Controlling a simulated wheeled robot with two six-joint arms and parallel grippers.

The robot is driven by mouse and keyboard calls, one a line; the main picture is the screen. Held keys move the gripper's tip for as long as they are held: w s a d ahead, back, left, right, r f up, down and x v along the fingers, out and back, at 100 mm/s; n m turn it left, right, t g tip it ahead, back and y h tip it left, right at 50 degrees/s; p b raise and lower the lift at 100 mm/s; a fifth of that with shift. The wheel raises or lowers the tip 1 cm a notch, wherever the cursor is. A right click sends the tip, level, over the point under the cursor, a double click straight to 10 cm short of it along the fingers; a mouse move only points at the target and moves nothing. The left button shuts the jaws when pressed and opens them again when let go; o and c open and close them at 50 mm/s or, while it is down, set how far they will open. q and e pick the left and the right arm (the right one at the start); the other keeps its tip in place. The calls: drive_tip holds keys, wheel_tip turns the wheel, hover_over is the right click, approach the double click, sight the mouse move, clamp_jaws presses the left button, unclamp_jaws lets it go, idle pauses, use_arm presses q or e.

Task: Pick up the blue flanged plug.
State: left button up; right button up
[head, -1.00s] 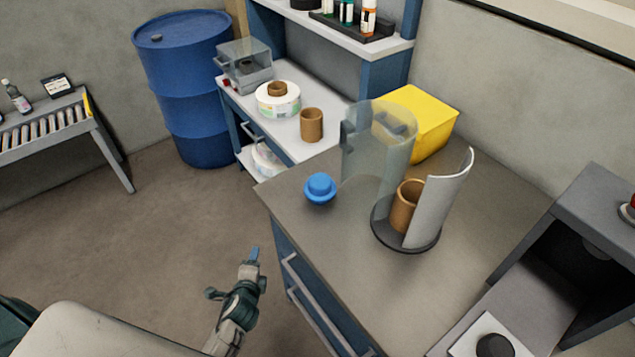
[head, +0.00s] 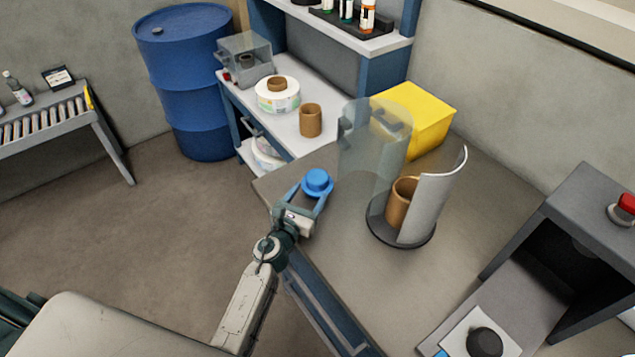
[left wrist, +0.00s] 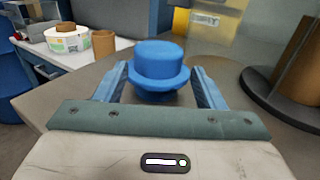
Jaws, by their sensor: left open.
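The blue flanged plug (head: 317,182) stands upright on the grey bench top (head: 345,265), near its left corner. It also shows in the left wrist view (left wrist: 158,66), with a round cap above a wider flange. My left gripper (head: 311,194) is open, its two blue fingers on either side of the plug. My right gripper is not in view.
A clear curved guard (head: 365,150) stands just right of the plug. Behind it is a yellow box (head: 418,118). A dark round base (head: 400,236) holds a brown core (head: 402,200) and a curved grey plate (head: 437,195). Bare bench top lies in front.

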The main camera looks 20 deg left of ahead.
sight(317, 180)
use_arm(q)
drive_tip(key=w, duration=0.5)
drive_tip(key=shift+w+d+f, duration=0.15)
drive_tip(key=shift+w+d, duration=0.15)
drive_tip(key=shift+w, duration=0.05)
drive_tip(key=shift+w+f, duration=0.1)
drive_tip(key=shift+w, duration=0.3)
drive_tip(key=shift+s, duration=0.1)
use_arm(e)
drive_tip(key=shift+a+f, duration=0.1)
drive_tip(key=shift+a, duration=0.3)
use_arm(q)
drive_tip(key=c, duration=0.7)
drive_tip(key=shift+c, duration=0.2)
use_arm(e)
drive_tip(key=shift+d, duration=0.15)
